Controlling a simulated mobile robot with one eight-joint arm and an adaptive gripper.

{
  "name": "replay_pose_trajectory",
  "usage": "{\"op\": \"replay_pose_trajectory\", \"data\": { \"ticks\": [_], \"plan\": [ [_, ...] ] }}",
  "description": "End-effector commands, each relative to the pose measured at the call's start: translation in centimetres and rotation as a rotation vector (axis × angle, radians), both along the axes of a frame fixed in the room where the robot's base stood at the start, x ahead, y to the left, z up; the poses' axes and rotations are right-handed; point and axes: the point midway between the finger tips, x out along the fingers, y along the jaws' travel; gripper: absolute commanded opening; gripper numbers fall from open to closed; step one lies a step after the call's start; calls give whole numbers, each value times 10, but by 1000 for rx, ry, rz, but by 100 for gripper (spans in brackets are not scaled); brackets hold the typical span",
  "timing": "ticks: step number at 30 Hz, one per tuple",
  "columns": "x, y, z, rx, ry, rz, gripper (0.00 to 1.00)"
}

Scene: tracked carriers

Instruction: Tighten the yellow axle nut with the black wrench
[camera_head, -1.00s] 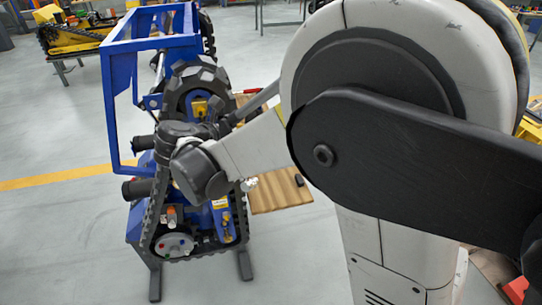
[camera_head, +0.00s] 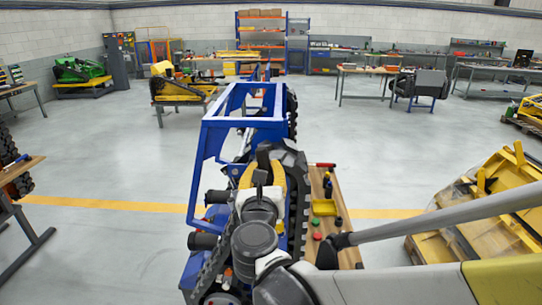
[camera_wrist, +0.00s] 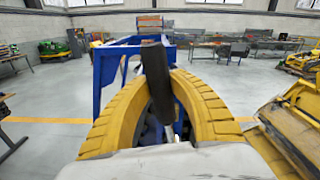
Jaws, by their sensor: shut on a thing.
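My gripper (camera_head: 268,168) is in front of the blue-framed tracked carrier (camera_head: 205,160), seen from behind. In the wrist view its ribbed yellow fingers (camera_wrist: 166,95) curve in from both sides and are shut on the black wrench (camera_wrist: 156,75). The wrench stands upright between the fingers and rises above them. It also shows as a dark upright piece in the head view (camera_head: 263,156). The yellow axle nut cannot be made out now; my arm and gripper cover the middle of the carrier. Whether the wrench touches anything cannot be seen.
A yellow machine part on a pallet (camera_head: 490,195) is at the right. A table edge (camera_head: 18,170) is at the left. Floor beyond the carrier is open.

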Motion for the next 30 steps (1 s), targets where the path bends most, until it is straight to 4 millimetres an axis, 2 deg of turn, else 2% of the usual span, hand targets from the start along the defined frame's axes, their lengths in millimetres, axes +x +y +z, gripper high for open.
{"op": "replay_pose_trajectory", "data": {
  "ticks": [4, 14, 28, 30],
  "plan": [
    [-1, 1, 7, -3, 8, -1, 0],
    [43, -1, 3, -4, 8, -3, 0],
    [42, 72, -32, -500, 22, -1, 0],
    [42, 78, -44, -576, 25, -3, 0]
  ]
}}
